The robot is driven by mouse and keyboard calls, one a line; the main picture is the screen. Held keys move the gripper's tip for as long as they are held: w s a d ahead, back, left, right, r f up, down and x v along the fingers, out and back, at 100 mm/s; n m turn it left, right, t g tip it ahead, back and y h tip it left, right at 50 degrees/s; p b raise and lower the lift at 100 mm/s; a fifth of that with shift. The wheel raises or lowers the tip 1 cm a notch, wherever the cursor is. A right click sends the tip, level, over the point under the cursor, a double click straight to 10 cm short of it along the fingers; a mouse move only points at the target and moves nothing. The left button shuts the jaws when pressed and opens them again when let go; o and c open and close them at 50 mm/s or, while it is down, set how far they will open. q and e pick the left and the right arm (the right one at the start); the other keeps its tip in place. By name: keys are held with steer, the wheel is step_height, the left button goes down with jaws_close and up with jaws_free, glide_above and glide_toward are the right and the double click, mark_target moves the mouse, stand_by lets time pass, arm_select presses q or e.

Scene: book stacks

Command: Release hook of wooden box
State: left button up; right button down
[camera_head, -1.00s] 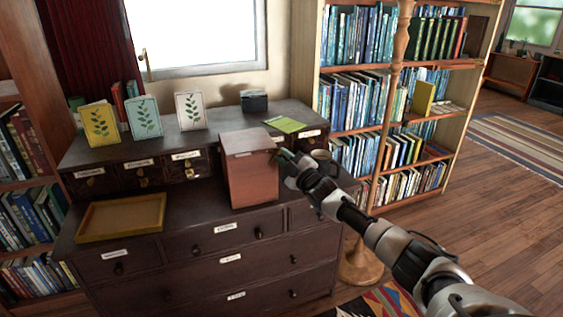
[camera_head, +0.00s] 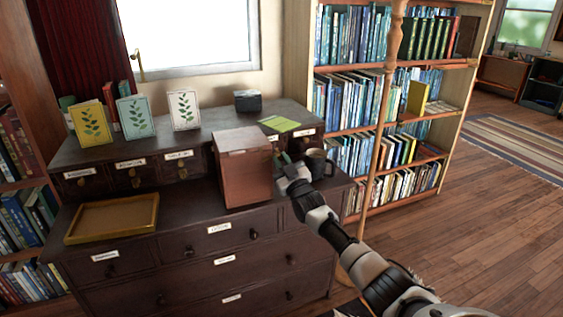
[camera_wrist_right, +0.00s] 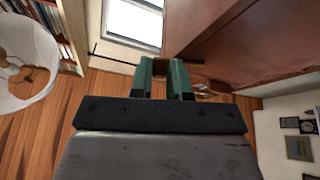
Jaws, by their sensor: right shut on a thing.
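The wooden box (camera_head: 245,180) stands closed and upright on the dark chest of drawers, left of my right arm. My right gripper (camera_head: 282,161) is at the box's right side, near its upper part. In the right wrist view, the gripper's green fingers (camera_wrist_right: 162,76) are shut on a small brown-gold piece between their tips, which looks like the hook (camera_wrist_right: 162,68). The box's brown side (camera_wrist_right: 250,45) fills the upper right of that view. The hook is hidden in the head view. My left gripper is not in view.
A dark mug (camera_head: 317,163) stands just right of my right gripper. A wooden tray (camera_head: 112,218) lies at the left of the chest (camera_head: 180,210). Leaf-pattern cards (camera_head: 135,115) and a small dark box (camera_head: 248,101) stand behind. A bookshelf (camera_head: 390,120) is at the right.

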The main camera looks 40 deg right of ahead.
stand_by(0.3)
steer(key=c, duration=1.1)
jaws_free()
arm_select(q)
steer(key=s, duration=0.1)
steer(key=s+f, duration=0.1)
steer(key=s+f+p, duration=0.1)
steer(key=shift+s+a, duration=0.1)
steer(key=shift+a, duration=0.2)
arm_select(e)
steer(key=v, duration=1)
steer(key=shift+s+a+f, duration=0.1)
steer(key=shift+s+f, duration=0.1)
steer(key=shift+s, duration=0.15)
